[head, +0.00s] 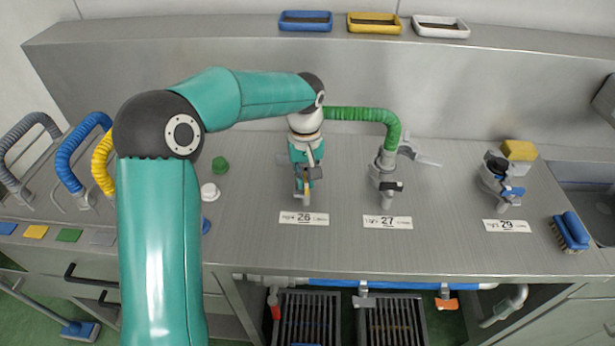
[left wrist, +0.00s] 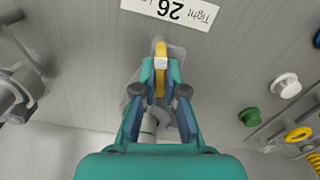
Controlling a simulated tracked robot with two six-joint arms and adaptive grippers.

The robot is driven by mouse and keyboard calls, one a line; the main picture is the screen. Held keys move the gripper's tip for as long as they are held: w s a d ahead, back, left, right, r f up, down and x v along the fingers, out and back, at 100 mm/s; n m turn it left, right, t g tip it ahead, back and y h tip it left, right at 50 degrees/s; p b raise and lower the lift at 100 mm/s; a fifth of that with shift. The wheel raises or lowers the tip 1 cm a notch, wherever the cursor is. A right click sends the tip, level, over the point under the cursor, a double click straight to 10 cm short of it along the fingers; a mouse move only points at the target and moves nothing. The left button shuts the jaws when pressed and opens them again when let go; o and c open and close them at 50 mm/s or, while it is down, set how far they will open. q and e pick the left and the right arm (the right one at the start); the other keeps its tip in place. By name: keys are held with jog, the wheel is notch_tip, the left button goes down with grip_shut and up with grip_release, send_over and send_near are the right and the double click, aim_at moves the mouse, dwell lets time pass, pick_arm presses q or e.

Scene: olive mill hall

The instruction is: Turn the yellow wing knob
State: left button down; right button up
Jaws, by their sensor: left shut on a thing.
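The yellow wing knob (left wrist: 160,48) stands between the fingertips of my left gripper (left wrist: 161,72) in the left wrist view. The gripper is shut on it, one finger on each side. The knob's upper end shows past the fingertips, and the fittings below are partly hidden by the fingers. In the head view my left gripper (head: 304,182) points down at the bench, just behind the label plate 26 (head: 304,218). The knob is mostly hidden there. My right gripper is in neither view.
A green hose (head: 375,114) runs to a grey valve (head: 385,170) behind plate 27 (head: 387,222), close to the right. Another valve with a blue handle (head: 500,185) stands farther right, near a blue brush (head: 570,231). A green cap (head: 220,165) and white cap (head: 209,191) are left.

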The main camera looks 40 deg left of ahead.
pick_arm(q)
jog(key=m, duration=0.4)
jog(key=m+p, duration=0.1)
jog(key=m, duration=0.1)
jog(key=shift+w+a+r, duration=0.15)
jog(key=shift+w+r, duration=0.1)
jog(key=m+p, duration=0.1)
jog(key=m, duration=0.5)
jog(key=shift+m, duration=0.4)
jog(key=m, duration=0.4)
jog(key=shift+p, duration=0.35)
jog(key=shift+m+p, duration=0.3)
jog(key=shift+m, duration=1.5)
jog(key=c, duration=1.3)
grip_release()
jog(key=shift+f, duration=0.1)
jog(key=shift+o, duration=0.3)
jog(key=shift+f, duration=0.1)
